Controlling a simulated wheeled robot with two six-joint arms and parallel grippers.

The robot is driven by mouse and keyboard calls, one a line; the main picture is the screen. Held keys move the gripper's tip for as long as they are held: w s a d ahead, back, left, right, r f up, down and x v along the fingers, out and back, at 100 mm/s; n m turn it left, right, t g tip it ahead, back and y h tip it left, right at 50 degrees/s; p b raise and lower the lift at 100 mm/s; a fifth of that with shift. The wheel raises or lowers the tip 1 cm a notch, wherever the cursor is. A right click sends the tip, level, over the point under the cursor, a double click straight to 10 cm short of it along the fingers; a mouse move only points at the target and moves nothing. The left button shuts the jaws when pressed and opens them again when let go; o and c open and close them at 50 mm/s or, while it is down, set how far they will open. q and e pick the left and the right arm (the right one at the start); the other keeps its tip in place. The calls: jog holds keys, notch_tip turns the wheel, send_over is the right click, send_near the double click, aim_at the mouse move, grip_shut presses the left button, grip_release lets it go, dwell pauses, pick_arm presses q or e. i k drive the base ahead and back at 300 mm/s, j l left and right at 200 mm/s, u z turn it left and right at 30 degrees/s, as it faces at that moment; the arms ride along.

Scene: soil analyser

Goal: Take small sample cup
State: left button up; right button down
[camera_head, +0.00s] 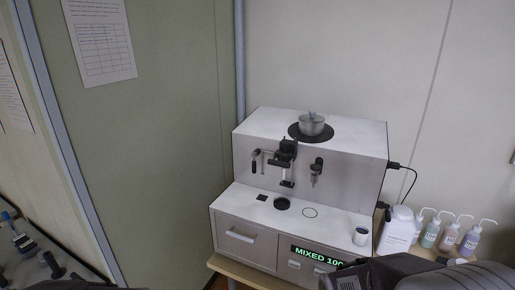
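A metal bowl (312,124) sits on a dark round pad on top of the analyser (257,147). I cannot tell from the picture whether any other vessel is a sample cup. Dark grey parts of my arm cross the bottom right edge, in front of the bench. No fingertips of either gripper can be made out, and nothing is seen touching the cup.
Fittings with black handles (285,153) jut from the analyser's front over its deck. A drawer (240,236) and a lit "MIXED 100" display (318,255) are below. A white jug (396,232) and several wash bottles (470,240) stand close at the right. Blue-and-black apparatus (22,243) is at far left.

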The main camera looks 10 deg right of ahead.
aim_at(360, 236)
jog(key=z, duration=1.25)
